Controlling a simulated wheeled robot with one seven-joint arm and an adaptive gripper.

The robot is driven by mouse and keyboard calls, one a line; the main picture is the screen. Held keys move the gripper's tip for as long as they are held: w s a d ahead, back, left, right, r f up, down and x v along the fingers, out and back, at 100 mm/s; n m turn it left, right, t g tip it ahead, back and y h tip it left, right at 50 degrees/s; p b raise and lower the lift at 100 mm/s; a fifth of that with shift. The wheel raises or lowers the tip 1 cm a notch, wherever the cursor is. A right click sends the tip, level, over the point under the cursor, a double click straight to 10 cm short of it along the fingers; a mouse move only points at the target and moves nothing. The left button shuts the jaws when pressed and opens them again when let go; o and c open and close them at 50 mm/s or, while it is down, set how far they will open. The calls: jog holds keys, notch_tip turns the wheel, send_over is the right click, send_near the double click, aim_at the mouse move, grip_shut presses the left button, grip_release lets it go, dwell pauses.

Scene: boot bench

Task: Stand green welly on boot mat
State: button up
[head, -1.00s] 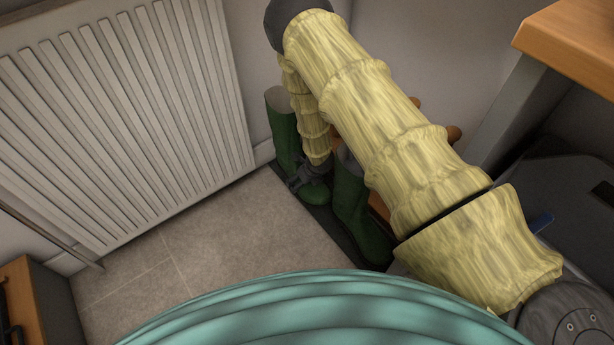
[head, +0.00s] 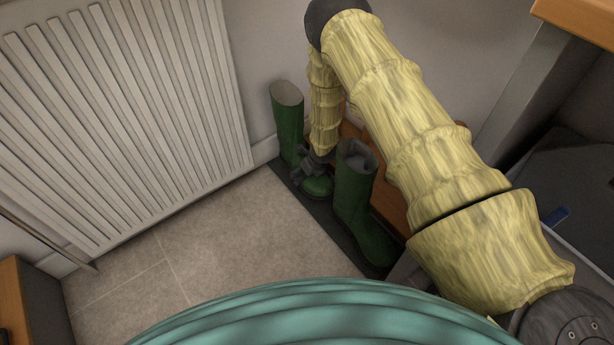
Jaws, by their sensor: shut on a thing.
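One green welly (head: 288,118) is upright at the far left end of the dark boot mat (head: 318,211), its toe towards the front right. My gripper (head: 308,167) is shut on this welly low down, around the ankle, and hides part of it. I cannot tell whether its sole touches the mat. A second green welly (head: 353,195) stands upright on the mat nearer to me, just right of my gripper, with its grey lining showing at the top.
A white radiator (head: 130,120) is on the wall to the left. A wooden piece (head: 392,204) is behind the wellies, partly hidden by my arm. A wooden-topped bench (head: 577,22) is at upper right. The tiled floor (head: 220,240) left of the mat is clear.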

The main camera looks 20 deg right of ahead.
jog(key=shift+f, duration=0.3)
jog(key=o, duration=1.3)
jog(key=shift+r, duration=0.1)
jog(key=shift+p+v, duration=1.8)
jog(key=shift+v, duration=1.9)
